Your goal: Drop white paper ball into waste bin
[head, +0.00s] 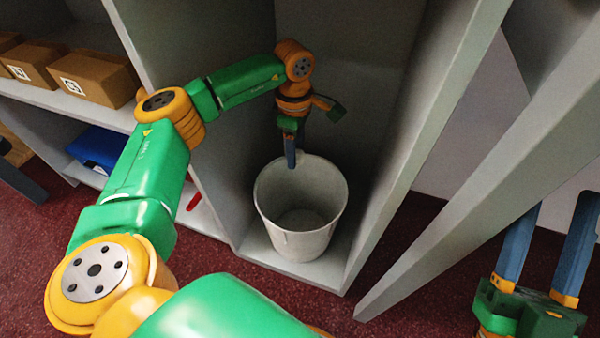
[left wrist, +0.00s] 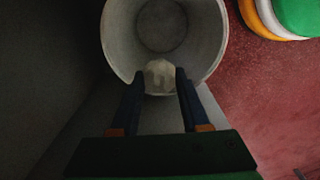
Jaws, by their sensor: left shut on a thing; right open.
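The white waste bin (head: 301,205) stands upright on the floor of a grey cabinet bay, and its visible inside looks empty. My left gripper (head: 291,163) is at the far rim of the bin, pointing down. In the left wrist view the left gripper (left wrist: 160,82) is shut on the white paper ball (left wrist: 160,75), which shows between the fingertips against the near side of the bin (left wrist: 113,45). In the head view the ball is hidden. My right gripper (head: 548,238) is open and empty at the lower right, away from the bin.
Grey cabinet walls (head: 432,130) stand close on both sides of the bin. Cardboard boxes (head: 95,78) sit on the shelf at the upper left, with a blue item (head: 97,147) below. Dark red carpet (head: 400,250) lies in front.

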